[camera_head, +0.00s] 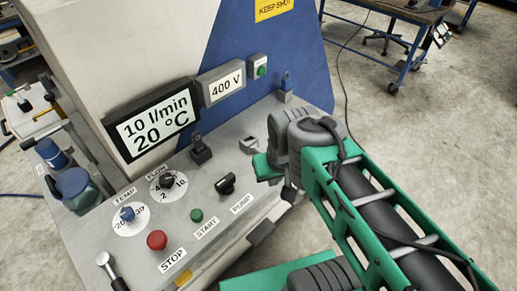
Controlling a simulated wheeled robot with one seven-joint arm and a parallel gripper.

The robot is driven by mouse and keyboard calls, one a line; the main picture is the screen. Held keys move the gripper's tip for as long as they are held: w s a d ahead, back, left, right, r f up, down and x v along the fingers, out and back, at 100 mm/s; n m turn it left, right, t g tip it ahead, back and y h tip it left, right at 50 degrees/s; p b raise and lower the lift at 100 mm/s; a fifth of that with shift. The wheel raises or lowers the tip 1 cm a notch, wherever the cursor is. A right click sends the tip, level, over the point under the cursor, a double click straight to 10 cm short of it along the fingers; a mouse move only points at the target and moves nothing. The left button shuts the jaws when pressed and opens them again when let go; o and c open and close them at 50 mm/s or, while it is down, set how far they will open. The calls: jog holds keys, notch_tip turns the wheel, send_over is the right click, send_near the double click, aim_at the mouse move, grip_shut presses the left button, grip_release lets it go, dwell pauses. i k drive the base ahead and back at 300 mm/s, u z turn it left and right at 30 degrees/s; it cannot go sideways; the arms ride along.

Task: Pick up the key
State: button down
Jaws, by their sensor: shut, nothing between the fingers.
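I cannot make out a key for certain. A small blue upright piece (287,80) stands on a light block at the back right of the grey control panel (215,235); it is too small to tell whether it is the key. My gripper (288,192) is over the panel's right part, right of the PUMP knob and partly hidden by my wrist. Its fingers are shut and it holds nothing that I can see. My green arm comes in from the lower right and covers part of the panel's right edge.
The panel carries a black PUMP knob (226,184), a green START button (196,215), a red STOP button (157,240), a black upright switch (201,152) and a small grey block (249,145). The display (153,120) rises behind. Concrete floor lies open at right.

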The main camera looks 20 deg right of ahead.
aim_at(196, 136)
jog(key=u, duration=4.2)
jog(key=k, duration=0.95)
jog(key=z, duration=0.5)
